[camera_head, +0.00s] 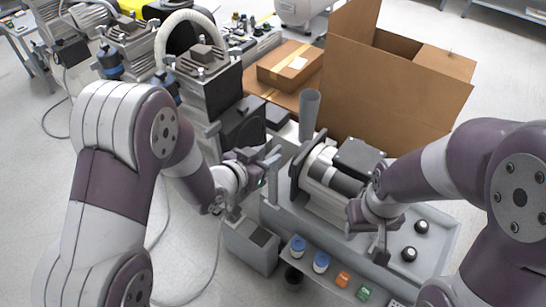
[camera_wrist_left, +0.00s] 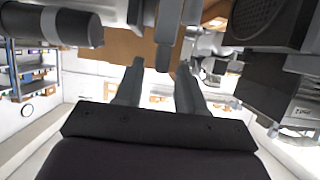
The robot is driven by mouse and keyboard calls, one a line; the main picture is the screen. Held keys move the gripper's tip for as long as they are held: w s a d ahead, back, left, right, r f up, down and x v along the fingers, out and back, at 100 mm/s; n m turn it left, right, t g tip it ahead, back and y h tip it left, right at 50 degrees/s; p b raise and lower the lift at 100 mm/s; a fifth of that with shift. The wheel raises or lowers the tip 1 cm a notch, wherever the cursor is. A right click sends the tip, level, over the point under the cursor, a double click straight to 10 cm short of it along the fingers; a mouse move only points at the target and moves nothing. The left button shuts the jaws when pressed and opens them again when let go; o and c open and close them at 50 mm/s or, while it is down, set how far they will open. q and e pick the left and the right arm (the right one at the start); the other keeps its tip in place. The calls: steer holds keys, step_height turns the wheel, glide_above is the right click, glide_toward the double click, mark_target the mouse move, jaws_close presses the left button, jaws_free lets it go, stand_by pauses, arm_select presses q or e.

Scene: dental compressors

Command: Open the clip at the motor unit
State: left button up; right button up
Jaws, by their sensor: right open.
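The motor unit (camera_head: 325,180), a silver and black cylinder, lies on a grey bench in the middle of the head view. My left gripper (camera_head: 268,168) is at its left end, beside an upright grey post. In the left wrist view my left gripper (camera_wrist_left: 158,85) has its two fingers apart, with nothing gripped between them. A narrow grey upright piece (camera_wrist_left: 168,35) stands just beyond the fingertips; I cannot tell whether it is the clip. My right gripper (camera_head: 378,245) is open in front of the motor unit's right part. No clip can be made out clearly.
A large open cardboard box (camera_head: 395,95) stands behind the motor unit. A grey tube (camera_head: 309,115) rises behind it. Blue-capped jars (camera_head: 321,262) and orange and green blocks line the front shelf. Black compressors (camera_head: 205,80) stand at the back left.

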mark_target(271, 154)
arm_select(q)
steer(key=x, duration=0.3)
steer(key=shift+w+d+b, duration=0.15)
steer(key=shift+w+b, duration=0.05)
steer(key=shift+b, duration=0.1)
jaws_close()
